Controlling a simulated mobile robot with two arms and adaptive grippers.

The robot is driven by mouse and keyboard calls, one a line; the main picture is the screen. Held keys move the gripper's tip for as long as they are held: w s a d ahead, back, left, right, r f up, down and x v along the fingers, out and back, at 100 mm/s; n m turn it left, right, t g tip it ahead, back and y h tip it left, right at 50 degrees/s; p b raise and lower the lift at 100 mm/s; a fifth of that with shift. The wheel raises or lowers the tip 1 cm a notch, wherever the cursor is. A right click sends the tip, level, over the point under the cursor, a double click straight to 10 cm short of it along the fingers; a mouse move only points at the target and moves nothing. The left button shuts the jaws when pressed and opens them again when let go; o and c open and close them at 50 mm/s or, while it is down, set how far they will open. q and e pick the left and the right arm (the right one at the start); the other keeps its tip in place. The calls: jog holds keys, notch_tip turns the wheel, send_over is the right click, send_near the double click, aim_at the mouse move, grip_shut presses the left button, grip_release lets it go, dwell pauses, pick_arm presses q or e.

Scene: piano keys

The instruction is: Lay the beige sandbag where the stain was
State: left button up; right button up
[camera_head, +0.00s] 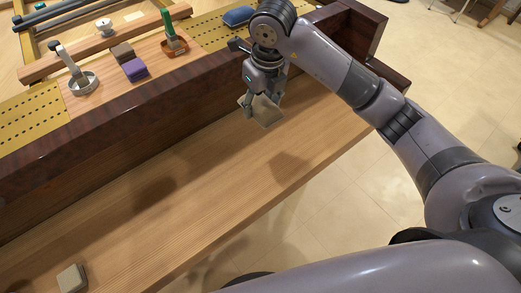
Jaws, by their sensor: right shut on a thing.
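My right gripper (262,100) reaches in from the right and is shut on a flat beige piece (267,113), which looks like the beige sandbag. It is held tilted above the light wooden board (200,190), close to the dark wooden rail. The fingers cover part of it. A shadow falls on the board below and to the right of the gripper. No stain can be made out on the visible board. My left gripper is out of view.
A small beige-grey block (72,278) lies at the board's lower left. The board's middle is clear.

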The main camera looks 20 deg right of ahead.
aim_at(260, 153)
notch_tip(260, 153, down, 19)
jog(key=shift+r+p, duration=0.15)
jog(key=shift+p, duration=0.25)
jog(key=shift+f, duration=0.2)
jog(key=o, duration=1.5)
jog(key=shift+r, duration=0.1)
jog(key=r, duration=0.4)
jog(key=s+r, duration=0.1)
jog(key=r, duration=0.7)
jog(key=shift+s+d, duration=0.35)
jog(key=shift+s, duration=0.05)
